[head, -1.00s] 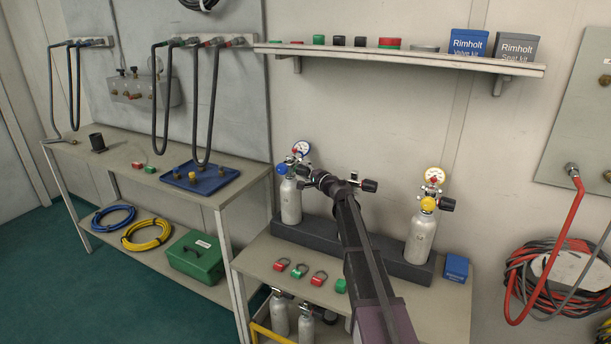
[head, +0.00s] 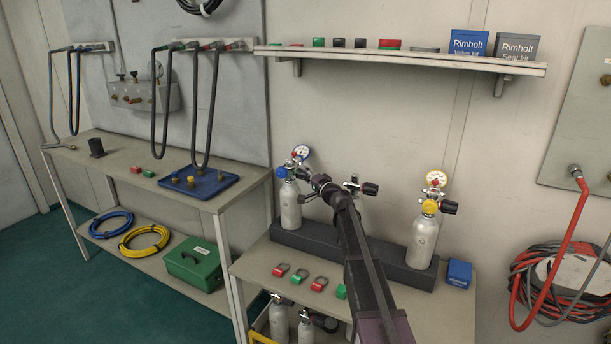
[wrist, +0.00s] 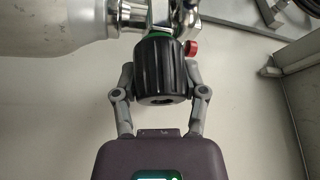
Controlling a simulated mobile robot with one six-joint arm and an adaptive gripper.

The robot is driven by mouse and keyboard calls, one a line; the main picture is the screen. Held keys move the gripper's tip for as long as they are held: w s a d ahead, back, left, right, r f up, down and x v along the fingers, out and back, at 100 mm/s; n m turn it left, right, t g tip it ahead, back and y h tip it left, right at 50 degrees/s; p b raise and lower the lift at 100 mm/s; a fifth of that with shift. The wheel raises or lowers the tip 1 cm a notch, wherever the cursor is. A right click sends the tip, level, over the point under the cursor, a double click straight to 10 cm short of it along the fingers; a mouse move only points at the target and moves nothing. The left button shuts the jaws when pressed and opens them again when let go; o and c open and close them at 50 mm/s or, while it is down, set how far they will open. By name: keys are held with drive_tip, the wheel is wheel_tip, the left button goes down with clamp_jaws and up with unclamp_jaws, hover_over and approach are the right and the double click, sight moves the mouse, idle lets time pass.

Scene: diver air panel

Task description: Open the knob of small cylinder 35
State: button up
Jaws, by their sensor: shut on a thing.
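Small cylinders stand in the dark rack on the low bench. The left cylinder (head: 290,207) has a blue collar and a gauge; the right cylinder (head: 423,240) has a yellow collar and a gauge. Between them a third black knob (head: 370,188) shows, its cylinder hidden behind my arm. No number is readable. My gripper (head: 314,187) is at the left cylinder's valve. In the wrist view my gripper (wrist: 160,95) has its fingers shut on the sides of a black ribbed knob (wrist: 160,72). A green ring shows behind this knob, and a pale cylinder body (wrist: 50,25) lies left.
The dark rack (head: 390,270) holds the cylinders. Red and green tags (head: 318,284) lie on the bench front, and a blue box (head: 458,273) stands at its right. A shelf (head: 400,58) runs above. Hoses hang left and right.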

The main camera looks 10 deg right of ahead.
drive_tip(key=o, duration=1.2)
drive_tip(key=shift+c, duration=0.2)
drive_tip(key=shift+s, duration=0.1)
drive_tip(key=s+a+f+n+g, duration=0.3)
drive_tip(key=s+f+g, duration=0.15)
drive_tip(key=s, duration=0.35)
drive_tip(key=s+a+f+n+g+h, duration=0.1)
drive_tip(key=s+a+f+n+g, duration=0.2)
drive_tip(key=s+f, duration=0.3)
drive_tip(key=s+a+f+n+g, duration=0.2)
drive_tip(key=s+a+f+g, duration=0.15)
drive_tip(key=s, duration=0.55)
drive_tip(key=s+d+f+g+h, duration=0.2)
drive_tip(key=s+d+h, duration=0.1)
drive_tip(key=s, duration=0.4)
drive_tip(key=s+d+f+g+h, duration=0.2)
drive_tip(key=s+d+f+h, duration=0.1)
drive_tip(key=s, duration=0.5)
drive_tip(key=s+d+f+g+h, duration=0.2)
drive_tip(key=s+d+h, duration=0.1)
drive_tip(key=s, duration=0.4)
drive_tip(key=shift+s+d+f+n, duration=0.3)
drive_tip(key=shift+s+d+f, duration=0.05)
drive_tip(key=shift+d, duration=0.15)
